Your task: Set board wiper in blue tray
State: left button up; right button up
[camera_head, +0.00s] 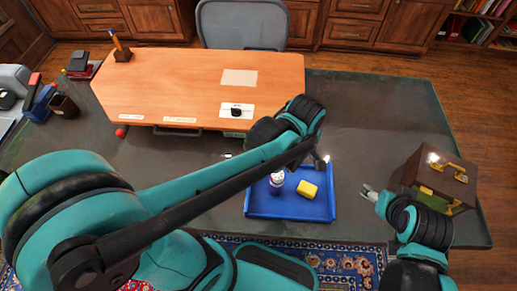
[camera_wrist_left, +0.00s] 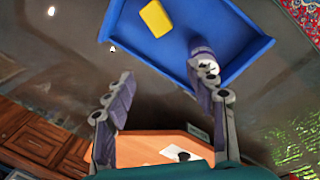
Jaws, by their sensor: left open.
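The blue tray (camera_head: 290,210) sits on the dark desk near its front edge; it also shows in the left wrist view (camera_wrist_left: 232,66). A yellow block (camera_head: 307,189), which looks like the board wiper, lies flat inside the tray; the wrist view shows it too (camera_wrist_left: 155,18). My left gripper (camera_head: 320,161) is above the desk by the tray's back edge.
A small white and purple object (camera_head: 277,179) stands in the tray, close to my left gripper's right finger in the wrist view. A brown case (camera_head: 438,178) stands at the right. An orange wooden board (camera_head: 190,80) lies behind; a red ball (camera_head: 120,133) is at left.

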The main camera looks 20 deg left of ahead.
pick_arm(q)
jog(key=s+a+r+m+t, duration=0.2)
jog(key=a+m, duration=0.4)
jog(key=s+a+r+m+t, duration=0.3)
jog(key=a+m, duration=0.3)
jog(key=shift+s+a+r+m+y, duration=0.15)
jog(key=shift+a+r+m+y, duration=0.05)
jog(key=shift+a+m+y, duration=0.1)
